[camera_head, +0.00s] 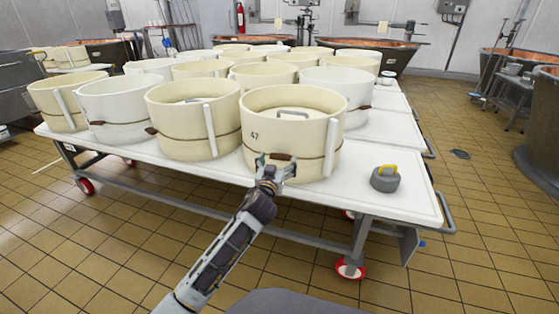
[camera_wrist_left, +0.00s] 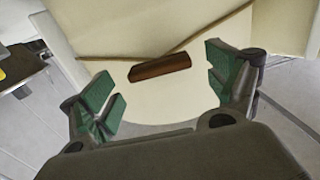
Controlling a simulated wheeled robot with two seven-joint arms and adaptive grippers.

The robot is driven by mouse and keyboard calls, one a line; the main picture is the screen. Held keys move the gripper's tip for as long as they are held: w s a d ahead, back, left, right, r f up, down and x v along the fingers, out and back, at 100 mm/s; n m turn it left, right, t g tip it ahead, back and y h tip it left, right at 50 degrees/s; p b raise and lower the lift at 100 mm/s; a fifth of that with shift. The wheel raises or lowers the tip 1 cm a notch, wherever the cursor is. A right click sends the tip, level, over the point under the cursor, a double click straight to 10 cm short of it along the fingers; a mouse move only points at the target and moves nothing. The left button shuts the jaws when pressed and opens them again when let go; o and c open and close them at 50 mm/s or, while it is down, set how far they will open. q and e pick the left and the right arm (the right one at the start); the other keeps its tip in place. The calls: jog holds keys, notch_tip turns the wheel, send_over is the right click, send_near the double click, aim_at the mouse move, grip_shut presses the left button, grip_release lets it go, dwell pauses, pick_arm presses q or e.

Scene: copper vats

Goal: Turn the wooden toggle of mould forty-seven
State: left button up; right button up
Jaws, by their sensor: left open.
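Mould forty-seven (camera_head: 255,110) is a cream round mould with "47" on its wall, at the front right of the white table. Its brown wooden toggle (camera_head: 281,156) sits low on the wall at a seam cord; in the left wrist view the toggle (camera_wrist_left: 160,67) lies nearly level, slightly tilted. My left gripper (camera_head: 275,165) is open in front of the toggle. In the wrist view its green-padded fingers (camera_wrist_left: 165,85) stand on either side of the toggle, apart from it. My right gripper is not in view.
The white table (camera_head: 400,200) carries several other cream and white moulds (camera_head: 195,115) close to the left and behind. A grey weight with a yellow handle (camera_head: 385,178) stands to the right of mould forty-seven. Copper vats (camera_head: 365,50) stand behind.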

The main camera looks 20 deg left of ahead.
aim_at(280, 157)
pick_arm(q)
jog(key=shift+w+b, duration=0.3)
jog(key=shift+w, duration=0.9)
jog(key=c, duration=1)
